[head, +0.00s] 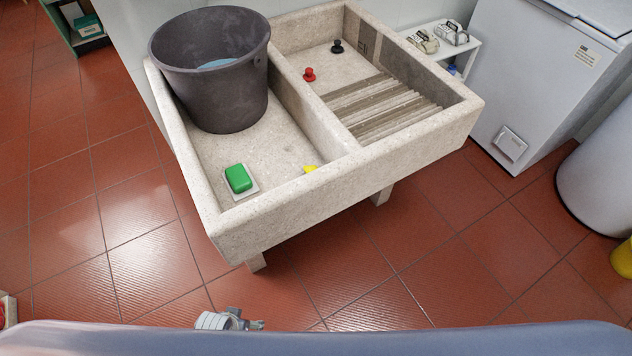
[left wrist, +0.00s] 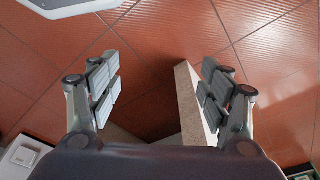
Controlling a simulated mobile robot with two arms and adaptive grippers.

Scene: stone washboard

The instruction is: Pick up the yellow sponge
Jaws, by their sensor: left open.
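The yellow sponge (head: 310,169) lies in the left basin of the stone washboard (head: 330,182). In the head view only a small yellow part shows above the front wall, which hides the rest. I do not make it out in the left wrist view. My left gripper (left wrist: 157,90) is open and empty there, its padded fingers wide apart above red floor and a pale slab-like edge. A small grey mechanical part of mine (head: 230,320) shows at the bottom of the head view, in front of and apart from the washboard. My right gripper is not seen.
A green block on a pale dish (head: 247,193) sits left of the sponge. A dark bucket (head: 196,95) fills the back of the left basin. Red (head: 309,75) and black (head: 337,47) stoppers lie in the right basin. Tiled floor in front is clear.

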